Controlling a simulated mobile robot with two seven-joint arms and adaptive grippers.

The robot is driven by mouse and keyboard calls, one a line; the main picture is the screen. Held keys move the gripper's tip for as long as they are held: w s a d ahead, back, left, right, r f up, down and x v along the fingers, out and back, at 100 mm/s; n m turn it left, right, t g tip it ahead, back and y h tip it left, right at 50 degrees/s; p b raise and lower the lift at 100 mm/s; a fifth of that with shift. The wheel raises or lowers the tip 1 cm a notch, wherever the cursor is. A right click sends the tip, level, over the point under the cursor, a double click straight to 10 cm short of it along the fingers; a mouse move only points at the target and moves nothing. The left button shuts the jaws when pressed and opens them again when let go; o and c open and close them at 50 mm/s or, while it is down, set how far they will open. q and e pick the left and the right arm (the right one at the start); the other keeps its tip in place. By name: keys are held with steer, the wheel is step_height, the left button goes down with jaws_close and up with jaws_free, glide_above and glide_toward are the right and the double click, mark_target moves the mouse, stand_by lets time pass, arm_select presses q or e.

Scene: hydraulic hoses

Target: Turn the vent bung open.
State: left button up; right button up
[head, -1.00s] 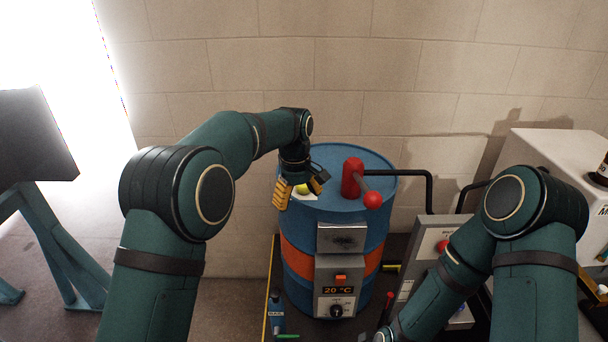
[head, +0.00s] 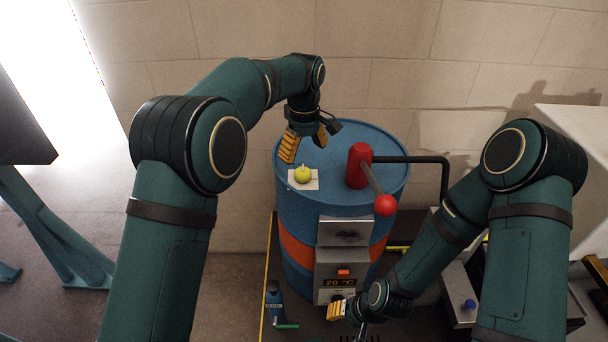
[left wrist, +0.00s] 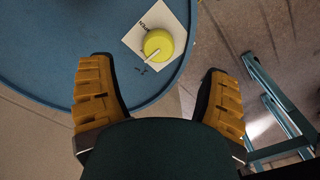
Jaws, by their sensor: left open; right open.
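The vent bung (head: 302,174) is a round yellow-green cap on a white label plate (head: 293,184), on top of the blue drum (head: 330,205). In the left wrist view the bung (left wrist: 158,44) shows a pale pointer line from its middle towards the lower left, with small dark print on the plate. My left gripper (head: 305,147) is open and empty, above and behind the bung in the head view. Its two orange-padded fingers are spread apart in the left wrist view (left wrist: 160,95), with the bung beyond them. My right gripper (head: 345,318) is open, low in front of the drum, partly cut off.
A red pump (head: 359,165) with a red-knobbed lever (head: 385,205) stands on the drum right of the bung. A black pipe (head: 425,160) runs right from it. A small blue bottle (head: 273,300) stands at lower left.

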mark_target(304, 172)
arm_select(q)
step_height(304, 172, down, 8)
steer(key=shift+w+f+b, duration=0.1)
steer(key=shift+b, duration=0.25)
steer(key=c, duration=1.2)
